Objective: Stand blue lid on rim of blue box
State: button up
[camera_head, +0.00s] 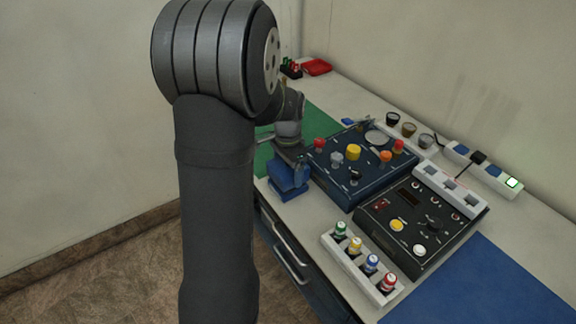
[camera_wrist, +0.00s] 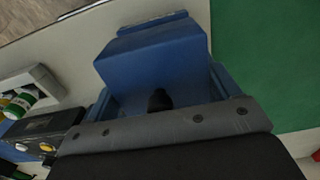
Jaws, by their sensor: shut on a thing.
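My gripper (camera_head: 290,160) points down at the near-left edge of the bench, beside the dark blue control panel. It is shut on a blue piece, which I take to be the blue lid (camera_wrist: 152,55); a short black knob (camera_wrist: 159,100) shows close to the grey gripper mount in the wrist view. Blue surfaces merge there, so the line between the lid and the blue box is hard to tell. In the head view the blue box (camera_head: 288,192) shows as a blue block directly below my gripper. Whether the lid touches its rim cannot be told.
The dark blue panel (camera_head: 345,183) with coloured knobs stands close to the right of my gripper. A black panel (camera_head: 420,232) and a white rack (camera_head: 345,262) of small coloured bottles stand nearer. A green mat (camera_head: 262,160) lies behind; a blue mat (camera_head: 490,290) is clear.

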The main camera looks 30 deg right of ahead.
jog(key=shift+f, duration=1)
jog(key=shift+f, duration=0.15)
jog(key=o, duration=0.9)
notch_tip(320, 180, up, 18)
jog(key=shift+f, duration=0.25)
notch_tip(320, 180, down, 18)
jog(key=shift+r, duration=0.5)
